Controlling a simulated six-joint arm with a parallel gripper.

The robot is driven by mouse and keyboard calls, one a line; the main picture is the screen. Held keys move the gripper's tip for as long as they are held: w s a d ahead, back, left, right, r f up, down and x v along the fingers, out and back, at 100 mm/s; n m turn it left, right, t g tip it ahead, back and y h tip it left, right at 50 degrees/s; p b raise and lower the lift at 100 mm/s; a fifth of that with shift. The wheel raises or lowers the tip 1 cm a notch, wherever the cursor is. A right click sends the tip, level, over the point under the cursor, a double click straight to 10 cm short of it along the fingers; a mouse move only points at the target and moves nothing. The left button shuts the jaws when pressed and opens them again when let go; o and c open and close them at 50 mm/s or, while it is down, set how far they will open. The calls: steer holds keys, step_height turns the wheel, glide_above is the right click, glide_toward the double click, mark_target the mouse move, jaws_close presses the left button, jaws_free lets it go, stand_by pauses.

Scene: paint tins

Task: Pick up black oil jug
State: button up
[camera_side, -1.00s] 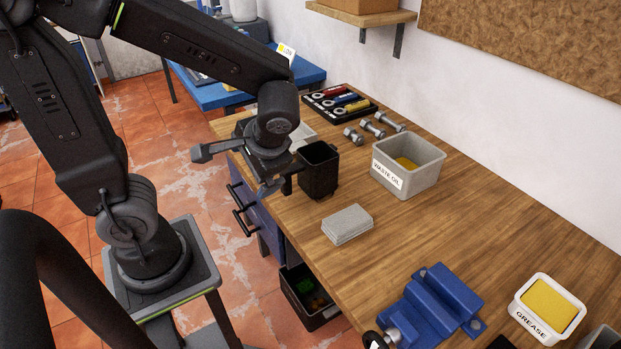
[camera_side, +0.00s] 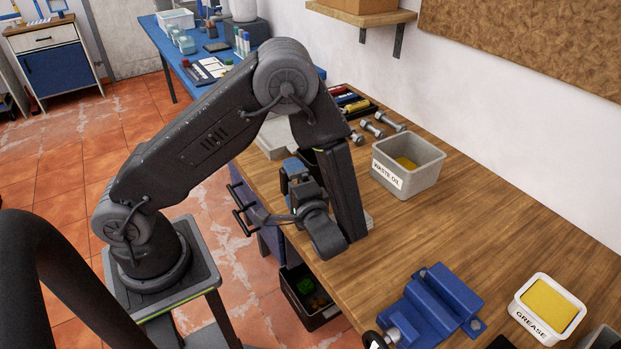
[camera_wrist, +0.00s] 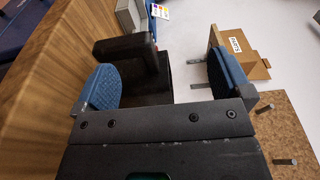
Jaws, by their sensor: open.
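The black oil jug (camera_wrist: 152,85) is in the wrist view, dark and open-topped, with its thick handle (camera_wrist: 128,48) towards the upper left. My gripper (camera_wrist: 164,82) is open, with one blue pad on each side of the jug; the left pad is close to the handle. I cannot tell whether either pad touches it. In the side view my gripper (camera_side: 295,174) is at the bench's left edge, its blue pads facing the jug. There the jug is almost wholly hidden behind my arm.
A grey waste oil bin (camera_side: 410,170) stands right of my arm. Bolts (camera_side: 371,129) lie behind it. The grey cloth stack (camera_side: 368,221) is mostly hidden by my arm. A blue vise (camera_side: 440,300) and grease tub (camera_side: 547,308) are in front. The middle right of the bench is clear.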

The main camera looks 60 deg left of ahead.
mark_target(286, 186)
step_height(286, 186, down, 5)
steer(key=shift+r, duration=0.1)
steer(key=shift+a+f, duration=0.2)
steer(key=shift+a, duration=0.05)
steer(key=shift+w+a, duration=0.2)
steer(key=shift+a, duration=0.95)
steer(key=shift+w+a, duration=0.15)
steer(key=shift+a, duration=1.05)
steer(key=shift+w+a, duration=0.2)
steer(key=shift+a, duration=0.95)
steer(key=shift+c, duration=0.4)
steer(key=shift+r, duration=0.1)
steer(key=c, duration=0.7)
steer(key=shift+o, duration=0.2)
